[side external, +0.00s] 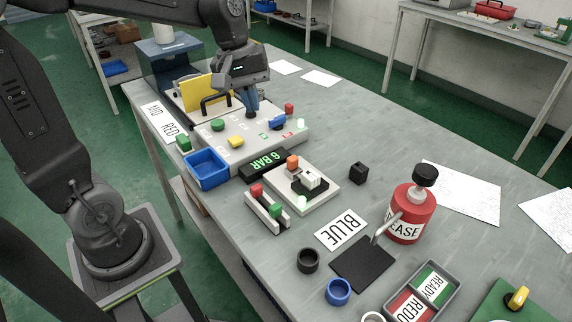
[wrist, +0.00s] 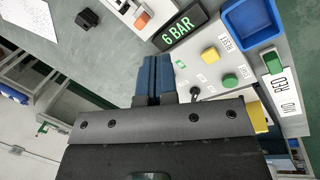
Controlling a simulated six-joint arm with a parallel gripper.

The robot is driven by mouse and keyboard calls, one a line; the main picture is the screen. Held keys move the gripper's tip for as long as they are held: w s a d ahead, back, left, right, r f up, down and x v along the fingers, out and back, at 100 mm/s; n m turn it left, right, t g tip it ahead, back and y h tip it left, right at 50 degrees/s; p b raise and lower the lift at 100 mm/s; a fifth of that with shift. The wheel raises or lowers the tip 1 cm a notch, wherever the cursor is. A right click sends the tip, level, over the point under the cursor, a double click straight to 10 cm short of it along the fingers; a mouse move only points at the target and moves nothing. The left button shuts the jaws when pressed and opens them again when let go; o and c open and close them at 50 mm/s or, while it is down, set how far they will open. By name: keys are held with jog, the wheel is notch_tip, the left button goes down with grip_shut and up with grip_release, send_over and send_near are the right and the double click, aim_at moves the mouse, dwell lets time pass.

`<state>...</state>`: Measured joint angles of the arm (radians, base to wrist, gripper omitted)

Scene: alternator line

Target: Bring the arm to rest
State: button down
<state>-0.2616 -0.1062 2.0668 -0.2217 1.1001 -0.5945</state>
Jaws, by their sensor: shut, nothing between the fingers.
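My gripper (side external: 252,112) hangs from the arm above the far part of a light grey control panel (side external: 262,147) on the bench. In the wrist view its two blue fingers (wrist: 153,62) are together with nothing between them. The panel (wrist: 211,88) carries a green button (wrist: 230,81), a yellow button (wrist: 210,55), a small black switch and a blue part (side external: 277,122). Whether the fingertips touch the panel I cannot tell.
Near the panel are a blue tray (side external: 207,170), a "6 BAR" display (side external: 265,165), a white fixture (side external: 302,190) and a yellow plate (side external: 197,94). A red grease bottle (side external: 411,216) stands upright farther right. The bench behind the panel is mostly clear.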

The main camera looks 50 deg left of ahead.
jog(key=s+d+m+t+y, duration=0.1)
jog(key=s+d+m+t, duration=0.3)
jog(key=s+m, duration=0.6)
jog(key=s+d, duration=0.1)
jog(key=s, duration=0.1)
jog(key=shift+s+d+r+m+y, duration=0.15)
jog(key=shift+s+r+m+y, duration=0.05)
jog(key=shift+s+m+y, duration=0.2)
